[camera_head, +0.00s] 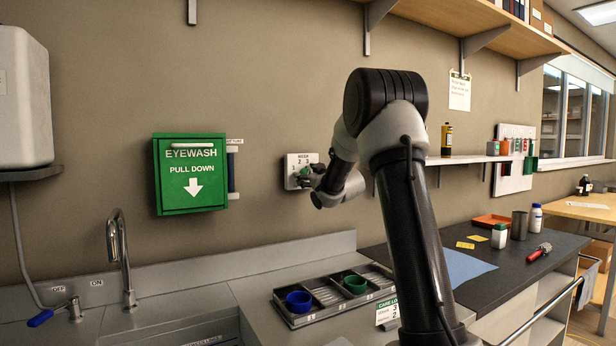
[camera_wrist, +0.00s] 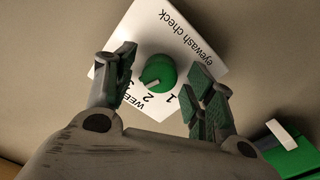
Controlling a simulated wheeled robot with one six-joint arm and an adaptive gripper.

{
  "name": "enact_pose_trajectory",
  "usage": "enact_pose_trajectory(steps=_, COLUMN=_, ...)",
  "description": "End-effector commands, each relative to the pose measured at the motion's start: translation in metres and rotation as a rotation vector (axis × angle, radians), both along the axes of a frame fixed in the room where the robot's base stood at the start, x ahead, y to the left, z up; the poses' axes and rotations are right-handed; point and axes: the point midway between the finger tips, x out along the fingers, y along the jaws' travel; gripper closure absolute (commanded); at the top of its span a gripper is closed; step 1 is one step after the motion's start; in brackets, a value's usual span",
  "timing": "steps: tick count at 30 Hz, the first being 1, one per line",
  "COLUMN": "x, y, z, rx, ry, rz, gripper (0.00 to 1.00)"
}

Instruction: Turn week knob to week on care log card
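The week knob (camera_wrist: 158,70) is a round green knob on a white plate (camera_wrist: 190,30) marked "eyewash check" and "WEEK" with numbers, seen upside down in the wrist view. Its white mark lies on the side towards the 2. In the head view the plate (camera_head: 293,161) is on the wall, and my gripper (camera_head: 312,176) covers much of the knob. My gripper (camera_wrist: 162,62) is open, its fingers apart on either side of the knob, with no clear contact. The care log card (camera_head: 387,312) stands on the counter, partly hidden by my arm; a 2 seems to show on it.
A green eyewash box (camera_head: 190,185) hangs on the wall left of the plate. A dark tray (camera_head: 320,312) with blue and green cups sits on the counter below. A sink faucet (camera_head: 122,262) stands at left. A wall shelf (camera_head: 465,160) is right of my arm.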

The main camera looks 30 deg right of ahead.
Motion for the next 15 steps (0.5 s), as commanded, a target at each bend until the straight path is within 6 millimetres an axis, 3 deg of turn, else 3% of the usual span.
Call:
enact_pose_trajectory(steps=8, x=-0.002, y=0.0, z=0.0, rx=0.0, ry=0.0, rz=0.0, gripper=0.45)
enact_pose_trajectory(steps=11, x=-0.012, y=-0.001, z=0.001, rx=0.0, ry=0.0, rz=-0.001, gripper=0.45)
enact_pose_trajectory(steps=15, x=-0.04, y=-0.001, z=0.0, rx=0.0, ry=-0.001, rz=-0.002, gripper=0.45)
